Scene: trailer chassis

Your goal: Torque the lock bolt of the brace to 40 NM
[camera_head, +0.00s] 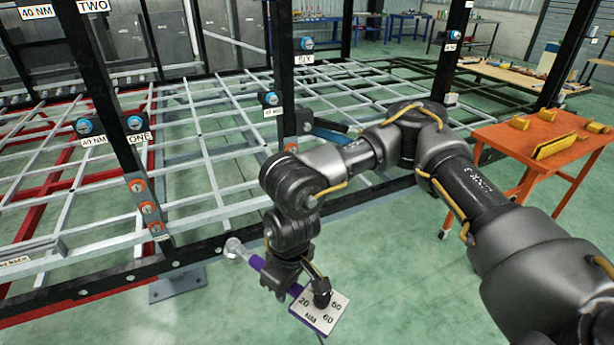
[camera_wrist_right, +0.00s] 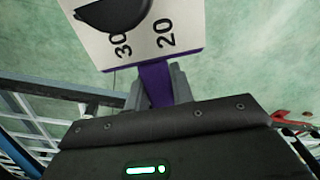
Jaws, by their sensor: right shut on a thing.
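My right gripper (camera_head: 284,274) is shut on the purple handle of a torque wrench (camera_head: 255,261), in front of the chassis frame. The wrench's round grey head (camera_head: 234,247) points left, near the black lower rail. Its white dial plate (camera_head: 325,312) reads 20, 60 and NM, and a dark knob covers part of it. In the right wrist view the purple handle (camera_wrist_right: 156,84) sits between the fingers. Blue bolts with 40 NM labels show on black posts, one at the left (camera_head: 84,126) and one at mid-frame (camera_head: 270,98). I cannot tell which is the brace's lock bolt.
Black posts labelled ONE (camera_head: 139,138), SIX (camera_head: 304,60) and TWO (camera_head: 93,6) stand along the chassis. Orange-ringed bolts (camera_head: 147,207) line the near post. An orange table (camera_head: 500,134) with yellow items stands at the right. Green floor lies clear in front.

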